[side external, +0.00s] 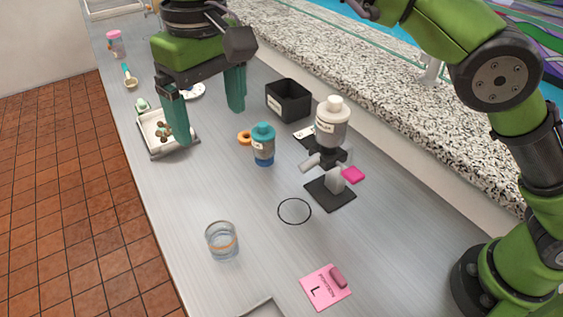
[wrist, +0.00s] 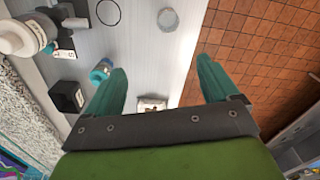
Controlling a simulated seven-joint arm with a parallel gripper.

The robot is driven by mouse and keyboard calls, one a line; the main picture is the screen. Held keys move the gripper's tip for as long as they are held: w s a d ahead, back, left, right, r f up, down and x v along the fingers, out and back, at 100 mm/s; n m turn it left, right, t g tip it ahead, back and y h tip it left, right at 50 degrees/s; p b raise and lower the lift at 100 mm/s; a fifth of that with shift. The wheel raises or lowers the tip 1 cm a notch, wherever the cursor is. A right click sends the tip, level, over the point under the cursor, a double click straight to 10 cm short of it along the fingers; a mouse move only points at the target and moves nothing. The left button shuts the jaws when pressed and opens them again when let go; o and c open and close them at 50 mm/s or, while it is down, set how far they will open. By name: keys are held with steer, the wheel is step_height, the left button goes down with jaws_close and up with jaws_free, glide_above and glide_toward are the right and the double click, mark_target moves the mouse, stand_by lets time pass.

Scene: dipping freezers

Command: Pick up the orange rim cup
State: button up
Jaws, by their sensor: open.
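A clear glass cup with an orange band (side external: 221,242) stands upright at the front left of the steel counter in the side view. In the wrist view a round clear shape, likely this cup (wrist: 168,19), is near the top edge. Its orange band cannot be made out there. My gripper (side external: 210,120) is open and empty. It is over the far part of the counter, well beyond the cup, with its fingers pointing down. In the wrist view both teal fingers (wrist: 162,68) are spread apart with nothing between their tips.
A shallow tray with small items (side external: 182,148) is beside my left finger. A pink card (side external: 322,290) lies in front. Counter around the cup is clear.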

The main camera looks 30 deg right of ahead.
steer(key=a+f, duration=0.2)
glide_above(223, 241)
steer(key=f, duration=2.1)
steer(key=shift+s+d+f, duration=0.25)
steer(key=shift+s+f, duration=0.05)
steer(key=shift+s, duration=0.05)
steer(key=shift+w+a+f, duration=0.1)
steer(key=shift+w+f, duration=0.05)
steer(key=shift+f, duration=0.85)
steer(key=shift+w+a+f, duration=0.1)
steer(key=shift+f, duration=0.95)
steer(key=shift+w+a+f, duration=0.1)
steer(key=shift+w+f, duration=0.05)
steer(key=shift+f, duration=0.85)
